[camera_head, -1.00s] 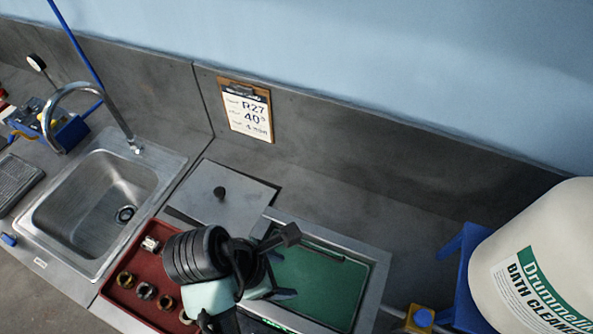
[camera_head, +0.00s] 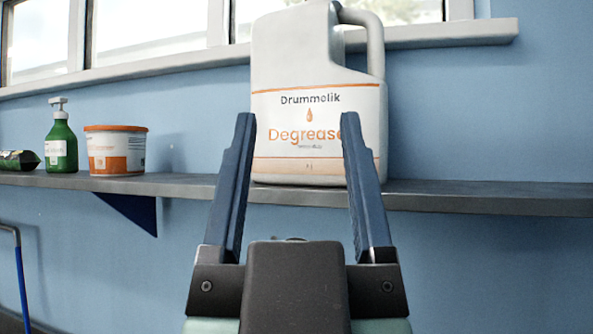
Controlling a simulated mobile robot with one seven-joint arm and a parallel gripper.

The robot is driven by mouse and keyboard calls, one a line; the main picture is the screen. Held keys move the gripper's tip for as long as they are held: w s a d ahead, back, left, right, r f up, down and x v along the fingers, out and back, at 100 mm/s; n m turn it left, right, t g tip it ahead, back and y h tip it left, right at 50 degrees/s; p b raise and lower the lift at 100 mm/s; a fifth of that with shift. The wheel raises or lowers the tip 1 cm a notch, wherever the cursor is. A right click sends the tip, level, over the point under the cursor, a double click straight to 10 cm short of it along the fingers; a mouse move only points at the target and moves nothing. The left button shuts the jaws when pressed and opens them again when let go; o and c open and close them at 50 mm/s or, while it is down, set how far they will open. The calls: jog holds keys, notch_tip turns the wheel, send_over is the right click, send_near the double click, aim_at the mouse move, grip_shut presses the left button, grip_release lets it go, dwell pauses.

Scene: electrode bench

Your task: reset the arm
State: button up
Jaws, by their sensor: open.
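My gripper (camera_head: 297,125) is in the near middle of the head view, its two long dark blue fingers pointing up and spread apart. It is open, with nothing between the fingers. Behind the fingers a large white degreaser jug (camera_head: 318,75) stands upright on a wall shelf. The fingers overlap the jug's lower edges in the picture; I cannot tell how far the jug is from them. The bench, sink and green bath are not in the present view.
The grey shelf (camera_head: 480,196) runs along the blue wall. A windowsill (camera_head: 450,36) is above. The shelf's right part is bare.

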dwell(0.3)
notch_tip(320, 180, down, 10)
jog(key=b, duration=0.9)
jog(key=shift+a+r, duration=0.15)
jog(key=shift+r, duration=0.1)
